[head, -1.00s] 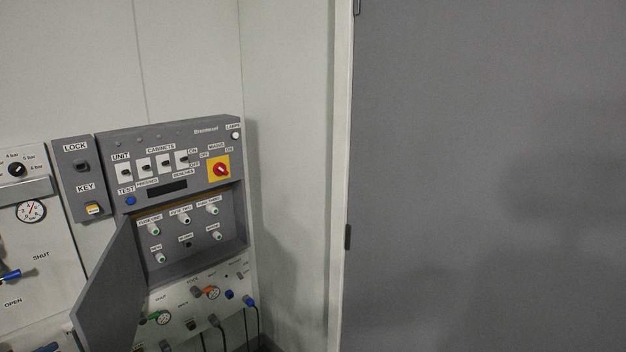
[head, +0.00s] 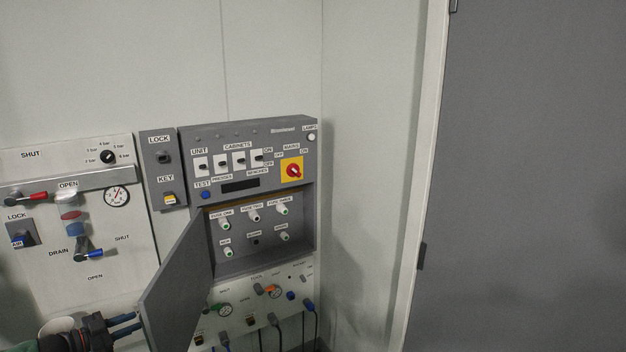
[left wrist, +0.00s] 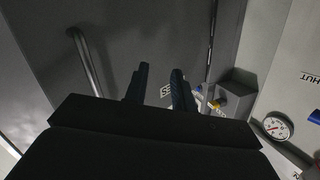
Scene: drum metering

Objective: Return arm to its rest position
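My left gripper (head: 136,323) shows at the lower left of the head view, beside the open grey cabinet door (head: 178,295). Its two dark fingers are parallel with a gap between them and nothing held. In the left wrist view the same fingers (left wrist: 158,82) stand apart, with grey panels behind them. I cannot tell whether the gripper touches the door. My right gripper is in neither view.
The grey control cabinet (head: 247,135) with switches and a red rotary knob (head: 293,171) is on the wall. Left of it is a valve panel (head: 110,225) with a gauge (head: 117,196). A large grey door (head: 540,180) fills the right side.

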